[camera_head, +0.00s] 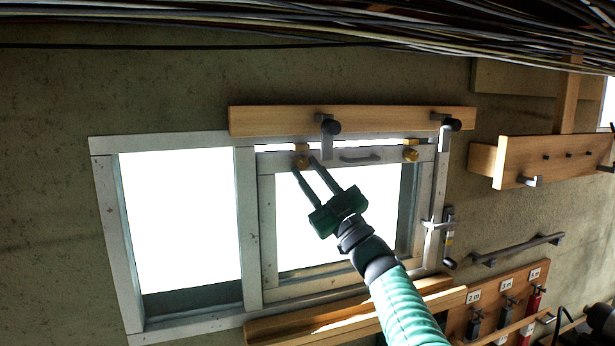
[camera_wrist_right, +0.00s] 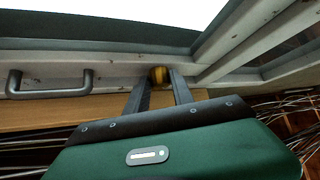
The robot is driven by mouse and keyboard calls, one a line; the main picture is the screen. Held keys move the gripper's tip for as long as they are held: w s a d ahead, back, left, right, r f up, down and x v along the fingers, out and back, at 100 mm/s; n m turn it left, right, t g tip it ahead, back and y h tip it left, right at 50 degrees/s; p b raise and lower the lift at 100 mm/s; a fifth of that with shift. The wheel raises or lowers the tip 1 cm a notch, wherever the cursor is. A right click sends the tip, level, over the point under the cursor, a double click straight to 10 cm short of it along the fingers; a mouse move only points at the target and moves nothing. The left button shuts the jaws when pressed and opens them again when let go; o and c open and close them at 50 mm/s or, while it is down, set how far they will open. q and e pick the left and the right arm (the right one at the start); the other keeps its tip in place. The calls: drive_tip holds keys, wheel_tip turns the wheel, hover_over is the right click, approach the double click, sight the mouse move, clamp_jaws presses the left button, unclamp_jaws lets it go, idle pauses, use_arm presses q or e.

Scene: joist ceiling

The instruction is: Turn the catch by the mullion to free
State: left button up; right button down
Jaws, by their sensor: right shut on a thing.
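The catch by the mullion is a small brass knob (camera_head: 302,163) at the top left corner of the inner sash, beside the pale mullion (camera_head: 248,225). My right gripper (camera_head: 305,166) reaches up from below with its two dark fingers at this catch. In the right wrist view the brass catch (camera_wrist_right: 159,75) sits between the fingertips, and the gripper (camera_wrist_right: 158,84) is shut on it. The fingers partly hide the catch, so its turn angle cannot be told. A second brass catch (camera_head: 411,155) is at the sash's top right. My left gripper is not in view.
A grey pull handle (camera_head: 360,157) is on the sash's top rail. Dark brackets (camera_head: 329,127) hang from the wooden board (camera_head: 280,121) above. A latch (camera_head: 447,225) is on the right frame. Cables (camera_head: 300,25) run along the ceiling. A wooden ledge (camera_head: 350,318) lies below.

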drive_tip(key=shift+n+g, duration=0.4)
drive_tip(key=shift+n, duration=0.2)
drive_tip(key=c, duration=1.4)
unclamp_jaws()
drive_tip(key=shift+c, duration=0.2)
drive_tip(key=shift+o, duration=1.4)
drive_tip(key=shift+s, duration=0.15)
drive_tip(key=shift+o, duration=0.2)
drive_tip(key=shift+s+d, duration=0.1)
drive_tip(key=shift+s, duration=0.05)
drive_tip(key=b+v, duration=1.1)
drive_tip(key=v, duration=0.5)
drive_tip(key=shift+d+f, duration=0.25)
drive_tip(key=shift+f, duration=0.2)
drive_tip(key=shift+a, duration=0.1)
